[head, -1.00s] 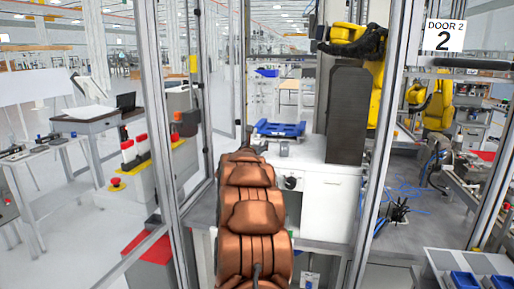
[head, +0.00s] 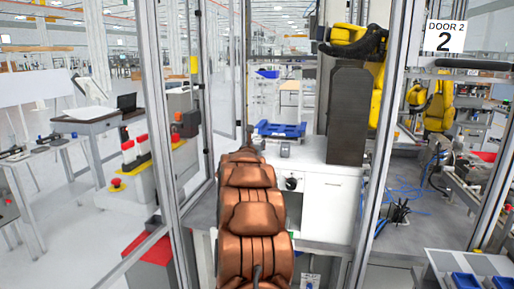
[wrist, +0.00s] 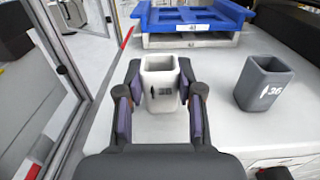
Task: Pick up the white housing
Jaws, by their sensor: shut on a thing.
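The white housing (wrist: 160,88) is an open-topped, cup-like box with dark markings on its front. In the wrist view it stands upright between the two fingers of my gripper (wrist: 160,105), which is shut on it from both sides. I cannot tell whether its base touches the white tabletop.
A grey housing (wrist: 265,82) marked 36 stands to the right on the white top; it also shows in the head view (head: 285,149). A blue tray (wrist: 190,14) lies behind. A dark column (head: 348,115) rises at the right. Glass door frames flank my arm.

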